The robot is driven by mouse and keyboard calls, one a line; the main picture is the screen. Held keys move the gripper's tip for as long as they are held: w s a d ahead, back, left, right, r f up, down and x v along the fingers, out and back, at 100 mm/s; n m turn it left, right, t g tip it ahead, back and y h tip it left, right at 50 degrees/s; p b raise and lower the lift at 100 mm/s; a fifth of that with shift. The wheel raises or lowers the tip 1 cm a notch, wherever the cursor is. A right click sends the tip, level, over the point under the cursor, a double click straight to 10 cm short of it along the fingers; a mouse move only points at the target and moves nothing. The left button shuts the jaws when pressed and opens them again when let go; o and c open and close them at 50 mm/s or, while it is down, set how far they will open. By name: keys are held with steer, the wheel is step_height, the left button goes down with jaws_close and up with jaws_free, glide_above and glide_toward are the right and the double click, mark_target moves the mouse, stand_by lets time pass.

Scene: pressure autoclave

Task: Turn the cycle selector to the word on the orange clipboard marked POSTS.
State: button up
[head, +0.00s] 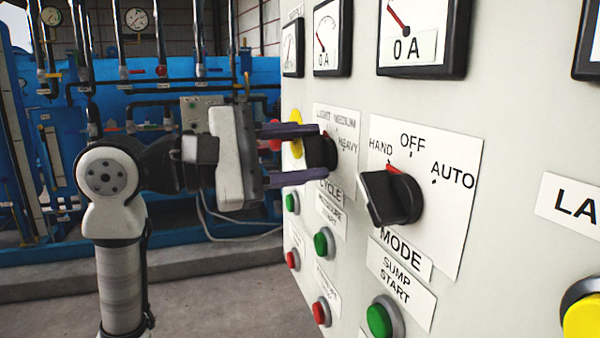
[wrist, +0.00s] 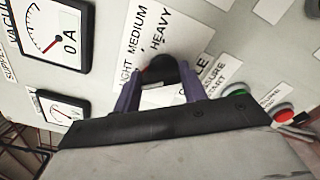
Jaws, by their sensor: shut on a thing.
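The cycle selector (head: 321,153) is a black knob on the pale panel, under the words LIGHT, MEDIUM and HEAVY. My gripper (head: 314,154) reaches it from the left, with its purple fingers above and below the knob. In the wrist view the gripper (wrist: 163,82) is shut on the knob (wrist: 160,70), one finger on each side. A small red mark shows at the knob's edge, but the fingers partly hide it and I cannot tell which word it points to. No orange clipboard is in view.
The black MODE knob (head: 392,196), marked HAND, OFF and AUTO, is just right of the selector. Green (head: 324,242) and red buttons (head: 321,312) sit below. Dial gauges (head: 332,36) line the top. Blue piped equipment (head: 130,130) stands behind my arm.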

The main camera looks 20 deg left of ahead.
steer(key=shift+m+b, duration=0.65)
steer(key=shift+m, duration=0.45)
steer(key=shift+s, duration=0.1)
steer(key=o, duration=1)
steer(key=b+v, duration=0.2)
steer(key=v, duration=1.1)
steer(key=shift+s+a, duration=0.25)
